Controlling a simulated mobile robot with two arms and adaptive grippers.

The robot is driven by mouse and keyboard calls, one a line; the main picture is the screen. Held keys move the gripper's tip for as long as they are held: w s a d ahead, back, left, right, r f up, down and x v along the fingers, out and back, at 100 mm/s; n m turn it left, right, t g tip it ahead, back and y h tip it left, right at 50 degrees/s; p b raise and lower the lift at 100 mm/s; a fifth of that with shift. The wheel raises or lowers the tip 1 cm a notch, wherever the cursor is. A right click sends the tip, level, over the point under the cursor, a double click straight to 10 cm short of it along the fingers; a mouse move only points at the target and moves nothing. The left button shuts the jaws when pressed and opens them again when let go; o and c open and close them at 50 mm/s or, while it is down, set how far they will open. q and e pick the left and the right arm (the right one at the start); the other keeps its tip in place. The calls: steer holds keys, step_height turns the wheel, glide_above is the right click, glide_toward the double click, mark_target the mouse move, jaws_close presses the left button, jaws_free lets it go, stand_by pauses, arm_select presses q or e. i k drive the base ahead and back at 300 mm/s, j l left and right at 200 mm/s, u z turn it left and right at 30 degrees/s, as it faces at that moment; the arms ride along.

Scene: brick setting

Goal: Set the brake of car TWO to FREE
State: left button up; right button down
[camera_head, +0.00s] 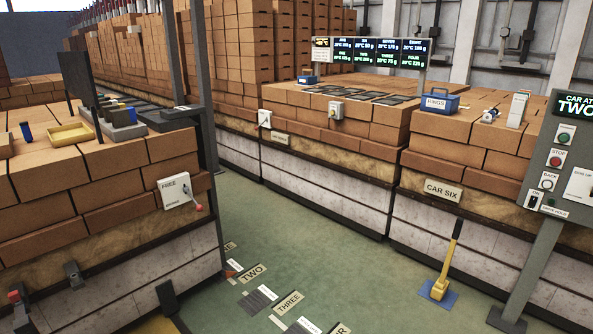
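A white brake box (174,190) is fixed to the near corner of the left brick-laden car (95,253). FREE is printed at its top, and a smaller word, too small to read surely, is at its bottom. Its lever ends in a red knob (198,207), which sits low at the right, near the lower word. No car number shows on this left car. The floor label TWO (254,274) lies just right of its base. Neither of my grippers is in view.
A control panel (563,160) reading CAR AT TWO stands at right. Green floor (350,270) is open between the cars. A yellow tray (69,134) lies on the left bricks.

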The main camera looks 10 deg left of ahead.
mark_target(199, 208)
steer(key=i+j+u, duration=0.1)
steer(key=i+u, duration=0.25)
steer(key=i, duration=0.25)
steer(key=i+l+u, duration=0.1)
steer(key=i+u, duration=0.25)
steer(key=i, duration=0.2)
steer(key=i+l+u, duration=0.35)
steer(key=i, duration=0.25)
steer(key=i+u, duration=0.4)
steer(key=i, duration=0.25)
steer(key=u, duration=0.35)
